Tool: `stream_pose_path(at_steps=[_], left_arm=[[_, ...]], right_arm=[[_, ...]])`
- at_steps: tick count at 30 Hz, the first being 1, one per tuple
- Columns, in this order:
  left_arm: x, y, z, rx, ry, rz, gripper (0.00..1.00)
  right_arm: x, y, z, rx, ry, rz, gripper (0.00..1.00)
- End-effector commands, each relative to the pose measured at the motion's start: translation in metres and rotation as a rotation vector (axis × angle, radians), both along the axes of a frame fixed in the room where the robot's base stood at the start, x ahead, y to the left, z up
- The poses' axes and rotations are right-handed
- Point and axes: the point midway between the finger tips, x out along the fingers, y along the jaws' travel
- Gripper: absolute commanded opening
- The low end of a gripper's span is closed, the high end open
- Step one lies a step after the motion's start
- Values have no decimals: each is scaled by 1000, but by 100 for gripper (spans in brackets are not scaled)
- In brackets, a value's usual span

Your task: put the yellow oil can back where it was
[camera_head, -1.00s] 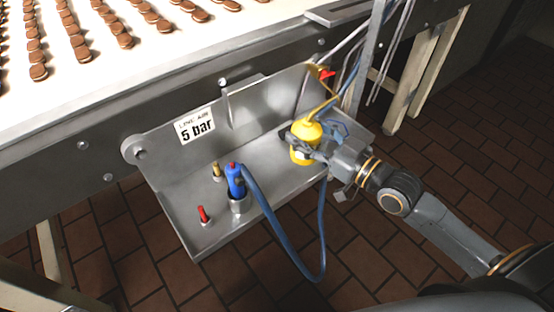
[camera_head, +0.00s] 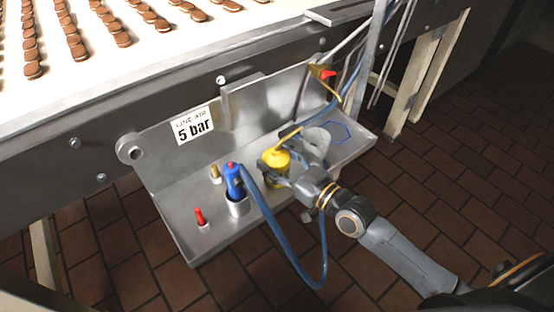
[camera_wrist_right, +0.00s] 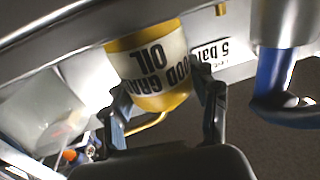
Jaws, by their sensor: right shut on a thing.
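The yellow oil can (camera_head: 276,158) with its long thin spout is over the middle of the metal shelf in the head view. My right gripper (camera_head: 279,174) is shut on its body. In the wrist view the can (camera_wrist_right: 150,72) appears upside down, with a black-on-white label reading "OIL", between the two fingers of the right gripper (camera_wrist_right: 165,112). I cannot tell whether its base touches the shelf. My left gripper is not in view.
The metal shelf (camera_head: 200,246) holds a blue-handled tool (camera_head: 234,180) in a cup, a red peg (camera_head: 200,217) and a brass peg (camera_head: 215,173), all left of the can. A blue hose (camera_head: 285,262) loops over the front edge. A red-handled valve (camera_head: 326,73) is behind.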

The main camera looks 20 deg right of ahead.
Motion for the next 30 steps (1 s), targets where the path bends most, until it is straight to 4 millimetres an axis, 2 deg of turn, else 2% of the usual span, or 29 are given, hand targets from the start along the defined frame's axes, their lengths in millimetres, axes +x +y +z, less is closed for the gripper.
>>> stream_pose_path(at_steps=[8,9,12,25,30], left_arm=[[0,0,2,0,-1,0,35],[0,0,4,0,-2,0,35],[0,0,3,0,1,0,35],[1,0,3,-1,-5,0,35],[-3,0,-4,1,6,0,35]], right_arm=[[0,0,0,1,-3,0,15],[0,0,-1,0,0,0,63],[0,0,-1,0,0,0,82],[-1,-1,1,0,1,0,82],[-27,-15,0,-3,4,1,82]])
